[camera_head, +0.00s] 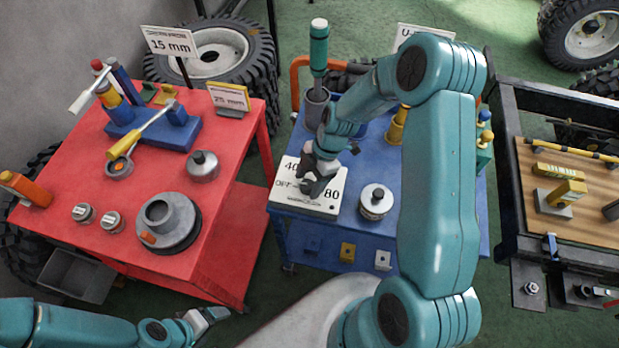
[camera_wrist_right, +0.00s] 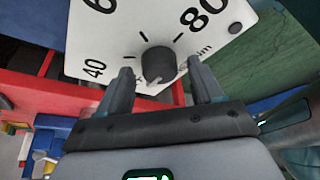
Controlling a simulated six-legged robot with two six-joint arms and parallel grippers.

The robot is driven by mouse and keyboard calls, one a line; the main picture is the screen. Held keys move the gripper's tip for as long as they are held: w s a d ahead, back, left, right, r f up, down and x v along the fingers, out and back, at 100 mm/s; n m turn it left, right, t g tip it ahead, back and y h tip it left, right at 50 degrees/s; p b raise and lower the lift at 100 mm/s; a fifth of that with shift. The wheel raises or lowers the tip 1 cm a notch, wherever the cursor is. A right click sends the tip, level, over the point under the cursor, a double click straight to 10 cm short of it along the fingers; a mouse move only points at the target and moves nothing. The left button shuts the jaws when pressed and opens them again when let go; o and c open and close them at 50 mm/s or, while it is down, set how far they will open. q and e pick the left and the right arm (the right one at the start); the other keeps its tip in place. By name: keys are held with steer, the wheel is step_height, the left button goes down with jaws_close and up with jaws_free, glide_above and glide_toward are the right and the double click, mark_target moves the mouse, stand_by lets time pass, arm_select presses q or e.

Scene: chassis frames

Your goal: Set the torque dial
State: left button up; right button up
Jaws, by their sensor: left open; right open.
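The torque dial is a white plate (camera_head: 327,203) on the blue cart, marked 40 and 80 in the head view. Its dark round knob (camera_wrist_right: 158,63) shows in the right wrist view, with the 40, part of a 6 and the 80 around it. My right gripper (camera_wrist_right: 161,80) is open, with its fingers to either side of the knob and apart from it in the picture; contact cannot be told. In the head view the right gripper (camera_head: 318,185) covers the plate's middle and hides the knob. My left gripper (camera_head: 214,316) is empty and open, low in front of the red table.
The red table (camera_head: 110,190) holds a grey round part (camera_head: 166,223), tins and a blue tool rack. On the blue cart (camera_head: 350,230), a silver canister (camera_head: 375,202) stands right of the plate and a green-handled screwdriver (camera_head: 318,50) stands in a cup behind it.

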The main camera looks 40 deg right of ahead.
steer(key=c, duration=1)
